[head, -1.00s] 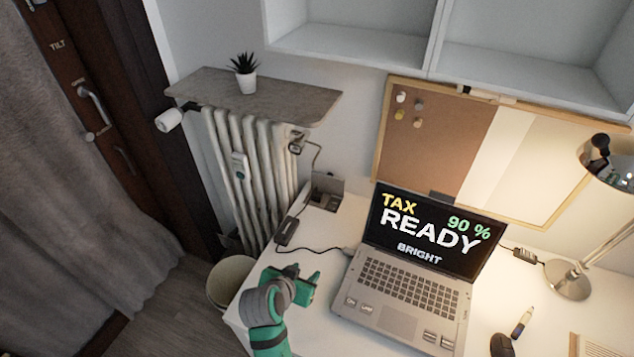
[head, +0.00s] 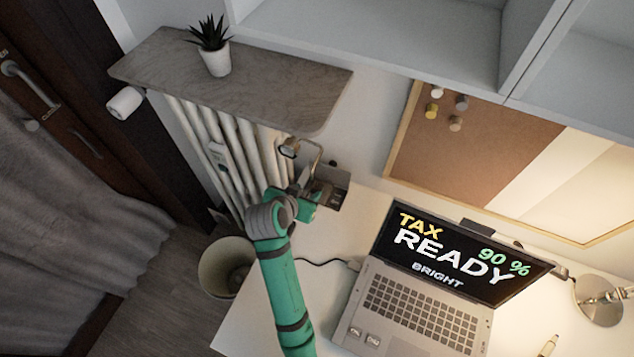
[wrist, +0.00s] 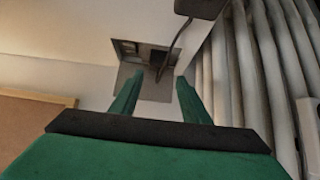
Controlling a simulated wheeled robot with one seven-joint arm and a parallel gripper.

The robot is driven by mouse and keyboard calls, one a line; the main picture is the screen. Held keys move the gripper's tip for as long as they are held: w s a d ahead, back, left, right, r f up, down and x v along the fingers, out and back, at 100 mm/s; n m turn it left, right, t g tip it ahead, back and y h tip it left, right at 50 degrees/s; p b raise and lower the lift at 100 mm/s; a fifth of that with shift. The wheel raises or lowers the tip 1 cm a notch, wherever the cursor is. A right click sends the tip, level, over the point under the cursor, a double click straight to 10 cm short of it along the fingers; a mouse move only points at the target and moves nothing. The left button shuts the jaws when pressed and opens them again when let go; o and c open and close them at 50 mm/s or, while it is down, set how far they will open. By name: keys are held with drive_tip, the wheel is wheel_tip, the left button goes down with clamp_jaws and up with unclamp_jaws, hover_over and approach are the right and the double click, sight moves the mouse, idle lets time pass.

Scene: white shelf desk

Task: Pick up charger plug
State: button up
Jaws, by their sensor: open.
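A grey socket box (head: 333,187) stands at the back left corner of the desk, partly hidden by my gripper. In the wrist view its panel (wrist: 130,50) holds a dark block (wrist: 158,57) that looks like the charger plug, with a cable running up from it. I cannot tell for sure that this is the plug. My gripper (head: 312,192) is in front of the box. In the wrist view my gripper (wrist: 160,76) is open, its fingers pointing at the panel with nothing seen between them.
The radiator (head: 205,135) is close on the left, under a grey shelf (head: 270,85) with a potted plant (head: 215,58). A small dark-headed fixture (head: 290,148) overhangs the box. The laptop (head: 415,290) is to the right. A bin (head: 212,270) stands below left.

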sight(316, 186)
drive_tip(key=x, duration=0.4)
drive_tip(key=shift+w+d+f, duration=0.1)
drive_tip(key=shift+w+f, duration=0.15)
drive_tip(key=shift+w, duration=0.05)
drive_tip(key=shift+x, duration=2.6)
drive_tip(key=shift+d+r, duration=0.1)
drive_tip(key=shift+d, duration=0.05)
drive_tip(key=shift+c, duration=0.7)
drive_tip(key=c, duration=0.7)
